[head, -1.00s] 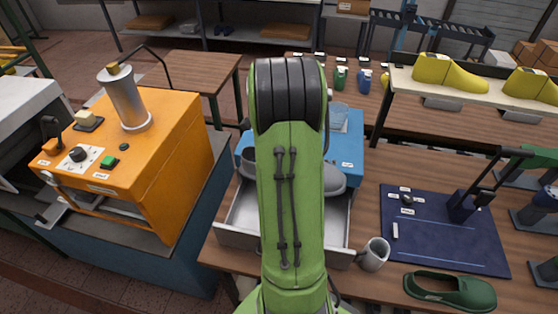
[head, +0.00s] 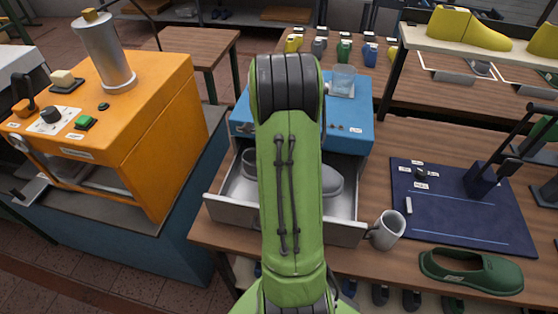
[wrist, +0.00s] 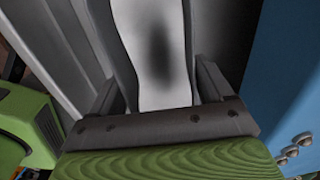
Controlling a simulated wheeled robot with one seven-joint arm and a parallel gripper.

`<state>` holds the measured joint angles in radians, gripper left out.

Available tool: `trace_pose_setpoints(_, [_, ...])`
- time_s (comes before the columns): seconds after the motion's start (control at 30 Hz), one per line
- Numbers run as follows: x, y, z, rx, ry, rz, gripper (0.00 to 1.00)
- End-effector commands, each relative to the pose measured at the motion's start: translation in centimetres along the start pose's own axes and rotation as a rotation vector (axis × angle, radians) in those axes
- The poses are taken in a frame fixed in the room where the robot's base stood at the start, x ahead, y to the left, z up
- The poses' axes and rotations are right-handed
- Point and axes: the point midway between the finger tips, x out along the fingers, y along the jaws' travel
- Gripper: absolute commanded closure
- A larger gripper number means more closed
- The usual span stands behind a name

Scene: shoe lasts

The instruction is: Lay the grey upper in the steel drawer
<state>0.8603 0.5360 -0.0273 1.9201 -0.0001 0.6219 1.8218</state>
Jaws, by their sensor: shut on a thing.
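The grey upper (head: 332,181) shows on both sides of my green arm in the head view, within the outline of the open steel drawer (head: 228,212). In the wrist view the pale grey upper (wrist: 150,75) runs between the two dark fingers of my gripper (wrist: 160,92), which is shut on it. A dark shadow lies on the upper there. The arm hides my gripper and the upper's middle in the head view. I cannot tell whether the upper touches the drawer floor. The drawer sticks out from a blue cabinet (head: 352,140).
A grey mug (head: 388,230) stands against the drawer's right front corner. A green clog (head: 470,271) and a dark blue mat (head: 455,215) lie to the right. An orange machine (head: 150,120) stands to the left.

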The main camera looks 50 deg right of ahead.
Motion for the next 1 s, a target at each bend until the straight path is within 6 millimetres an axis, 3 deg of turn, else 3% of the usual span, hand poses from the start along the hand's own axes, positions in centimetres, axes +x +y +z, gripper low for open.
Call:
trace_pose_setpoints(0.17, [2.1, 0.2, 0.0, 0.0, 0.001, 0.002, 0.64])
trace_pose_setpoints(0.47, [3.3, 0.2, 0.0, 0.0, 0.001, 0.006, 0.64])
trace_pose_setpoints(1.0, [7.7, 0.5, 0.1, -0.002, 0.003, 0.027, 0.64])
